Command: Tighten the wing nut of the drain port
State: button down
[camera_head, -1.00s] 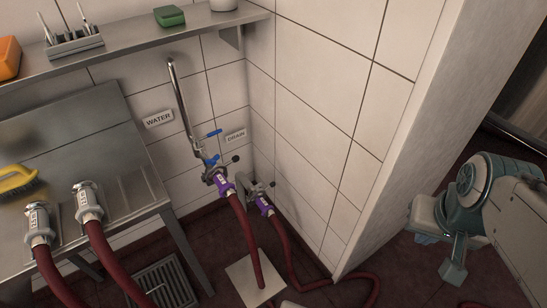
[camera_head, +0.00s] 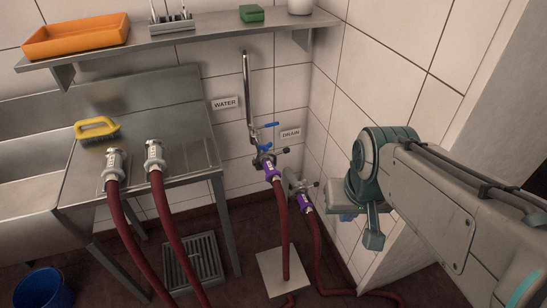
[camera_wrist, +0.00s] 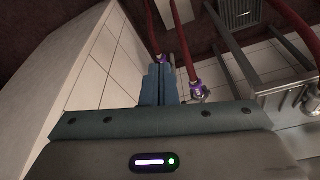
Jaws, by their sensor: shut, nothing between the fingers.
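The drain port (camera_head: 291,180) is a metal fitting low on the tiled wall, below the DRAIN sign (camera_head: 290,133). Its small dark wing nut (camera_head: 316,184) sticks out to the right. A purple hose coupling (camera_head: 304,201) is at the port, with a red hose running down to the floor. My gripper (camera_head: 373,241) is to the right of the port, apart from it, with nothing held. In the wrist view its blue fingers (camera_wrist: 159,84) are together. The drain hose's purple coupling (camera_wrist: 163,58) shows just beyond them; the wing nut cannot be made out there.
The water port (camera_head: 266,160), with blue handles and a purple coupling, is close left of the drain. A steel table (camera_head: 188,182) with two hose ends stands further left. A shelf (camera_head: 200,35) runs above. A wall edge lies right, behind my arm. A blue bucket (camera_head: 43,289) stands on the floor.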

aim_at(300, 183)
jog(key=u, duration=2.5)
jog(key=k, duration=0.8)
jog(key=z, duration=1.45)
jog(key=i, duration=1)
jog(key=u, duration=0.05)
